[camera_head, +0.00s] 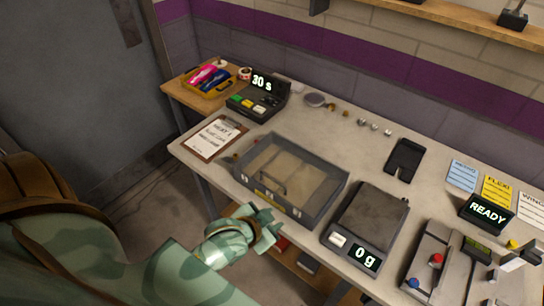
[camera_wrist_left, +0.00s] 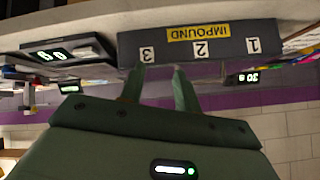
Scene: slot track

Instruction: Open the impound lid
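The impound box (camera_head: 240,180) is a grey, low tray-like case in the middle of the bench. Its top, with a dark frame and a tan see-through-looking panel (camera_head: 298,171), lies flat and looks closed. A small dark handle (camera_head: 270,188) shows near its front edge. In the left wrist view, upside down, the box front (camera_wrist_left: 200,52) has a yellow IMPOUND label (camera_wrist_left: 198,31) and the numbers 1, 2 and 3. My left gripper (camera_head: 274,228) is in front of the box, apart from it; its two fingers (camera_wrist_left: 158,80) are spread and empty. My right gripper is out of view.
A scale (camera_head: 370,215) reading 0 g stands right of the box. A clipboard (camera_head: 214,138) and a timer (camera_head: 258,99) reading 30 s are to the left and behind. A slotted track device (camera_head: 440,262) is at the right. Small metal pieces lie behind.

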